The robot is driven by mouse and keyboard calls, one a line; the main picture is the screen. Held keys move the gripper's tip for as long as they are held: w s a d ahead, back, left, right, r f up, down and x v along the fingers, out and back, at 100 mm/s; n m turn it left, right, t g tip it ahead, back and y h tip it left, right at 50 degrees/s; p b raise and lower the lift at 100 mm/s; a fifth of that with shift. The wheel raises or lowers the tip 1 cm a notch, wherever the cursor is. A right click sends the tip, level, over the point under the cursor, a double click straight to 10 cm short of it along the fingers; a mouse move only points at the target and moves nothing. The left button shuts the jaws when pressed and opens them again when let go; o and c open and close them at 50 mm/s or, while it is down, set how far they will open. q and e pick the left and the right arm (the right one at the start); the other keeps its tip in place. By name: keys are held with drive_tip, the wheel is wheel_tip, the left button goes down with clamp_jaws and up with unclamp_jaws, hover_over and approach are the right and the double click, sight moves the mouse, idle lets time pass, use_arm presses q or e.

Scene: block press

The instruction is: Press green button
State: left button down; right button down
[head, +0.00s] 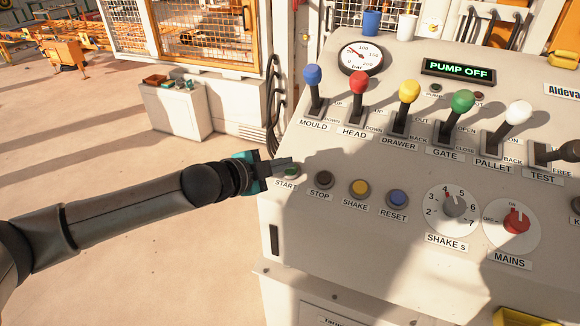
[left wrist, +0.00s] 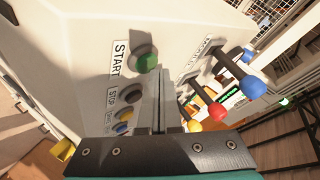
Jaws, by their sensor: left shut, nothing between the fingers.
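The green START button (head: 291,173) sits at the left end of the button row on the sloped control panel (head: 330,240). My right gripper is not in view.
The STOP (head: 324,180), yellow SHAKE (head: 359,188) and blue RESET (head: 397,198) buttons lie right of START. Coloured levers stand behind, the blue-knobbed MOULD lever (head: 313,77) nearest. The display (head: 458,71) reads PUMP OFF. Open floor lies left of the panel.

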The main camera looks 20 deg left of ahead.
use_arm(q)
drive_tip(key=shift+w+f, duration=0.2)
drive_tip(key=shift+f, duration=0.2)
idle(0.3)
drive_tip(key=shift+s+r+p, duration=0.2)
drive_tip(key=shift+r+p, duration=0.25)
drive_tip(key=shift+s+r+p, duration=0.2)
drive_tip(key=shift+r+p, duration=0.25)
wheel_tip(320, 180, up, 6)
drive_tip(key=s+p, duration=0.2)
drive_tip(key=p, duration=0.3)
drive_tip(key=shift+s+f+p, duration=0.25)
drive_tip(key=shift+p, duration=0.05)
